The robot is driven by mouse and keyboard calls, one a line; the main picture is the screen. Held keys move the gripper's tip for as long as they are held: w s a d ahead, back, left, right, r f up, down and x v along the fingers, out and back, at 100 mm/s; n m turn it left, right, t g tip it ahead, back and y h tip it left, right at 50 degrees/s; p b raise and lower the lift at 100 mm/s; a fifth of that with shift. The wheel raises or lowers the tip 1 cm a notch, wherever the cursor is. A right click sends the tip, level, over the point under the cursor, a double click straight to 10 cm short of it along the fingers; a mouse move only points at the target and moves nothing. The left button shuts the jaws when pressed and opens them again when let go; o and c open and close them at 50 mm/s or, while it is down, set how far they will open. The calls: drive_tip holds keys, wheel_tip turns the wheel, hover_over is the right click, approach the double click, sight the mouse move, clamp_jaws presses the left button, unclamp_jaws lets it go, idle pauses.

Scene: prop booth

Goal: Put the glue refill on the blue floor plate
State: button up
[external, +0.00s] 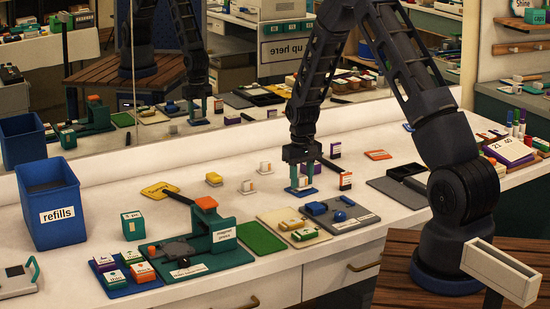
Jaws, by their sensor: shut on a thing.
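My gripper (302,176) points straight down above the middle of the white counter, with its fingers closed around a small pale block, which I take to be the glue refill (302,182). Its label cannot be read and the fingers hide much of it. A small flat blue plate (302,192) lies directly below, and looks like the blue floor plate. The block's lower end is at or just above this plate; I cannot tell whether they touch.
Small white blocks (248,187) and a yellow one (214,179) stand left of my gripper. A red, black and white box (345,181) stands close on the right. Trays (343,218) lie in front. A blue refills bin (50,205) and magnet press (208,240) are further left. A mirror (240,100) stands behind.

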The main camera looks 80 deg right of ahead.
sight(302, 177)
drive_tip(key=shift+f, duration=0.3)
drive_tip(key=o, duration=1)
drive_tip(key=shift+c, duration=0.2)
wheel_tip(302, 177, up, 12)
drive_tip(key=a+r+n+t, duration=0.1)
drive_tip(key=a+r+n, duration=0.1)
drive_tip(key=a+r, duration=1)
drive_tip(key=a+r+n+t, duration=0.1)
drive_tip(key=a+r+n, duration=0.1)
drive_tip(key=a+r, duration=1.05)
drive_tip(key=s+a+r+n+t, duration=0.1)
drive_tip(key=s+a+r+n, duration=0.1)
drive_tip(key=s+a, duration=0.9)
drive_tip(key=s+a+r+n+t, duration=0.1)
drive_tip(key=s+a+n, duration=0.2)
drive_tip(key=s+a, duration=0.7)
drive_tip(key=a, duration=0.3)
drive_tip(key=shift+s+a+r+t, duration=0.2)
drive_tip(key=shift+s+r+t, duration=0.1)
drive_tip(key=shift+s+r, duration=0.1)
